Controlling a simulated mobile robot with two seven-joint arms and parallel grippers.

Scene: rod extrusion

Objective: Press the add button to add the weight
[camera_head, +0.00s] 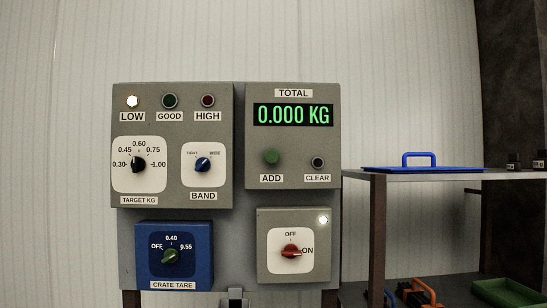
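The green ADD button (271,157) is on the upper right grey box (293,200), below the display (293,115). The display reads 0.000 KG under the label TOTAL. A dark CLEAR button (318,162) sits to its right. On the left grey box (190,103) the LOW lamp (132,101) is lit white, while the GOOD lamp (169,101) and HIGH lamp (208,100) are dark. Neither of my grippers is in view.
Below are a blue CRATE TARE box (200,281) with a green knob and a box with a red switch (291,251) turned to ON, its lamp lit. To the right, a shelf (500,175) holds a blue handled lid (420,168). A green tray (507,293) is lower right.

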